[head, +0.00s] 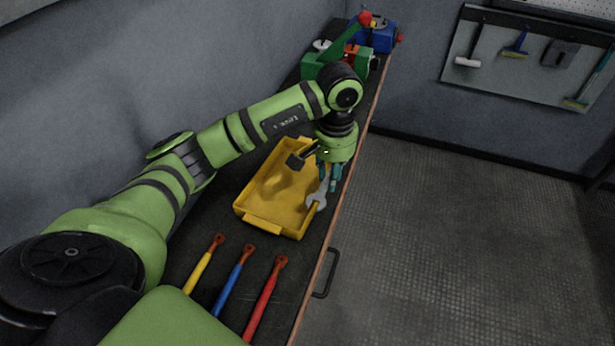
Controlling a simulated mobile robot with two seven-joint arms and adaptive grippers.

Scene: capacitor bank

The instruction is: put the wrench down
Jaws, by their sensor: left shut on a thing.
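The wrench (317,198) is grey metal, with its open-ended head showing below my left gripper. My left gripper (330,180) is shut on the wrench, with teal fingers pointing down. It is at the right side of the yellow tray (252,215), and the wrench overlaps the tray's right rim in the head view. I cannot tell whether the wrench touches the tray. The upper part of the wrench is hidden by the fingers. My right gripper is not in view.
Yellow (200,272), blue (235,280) and red (265,300) handled tools lie on the dark bench (290,255) in front of the tray. A green device (318,65) and a blue device (374,38) stand at the far end. A tool board (530,55) hangs on the far wall.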

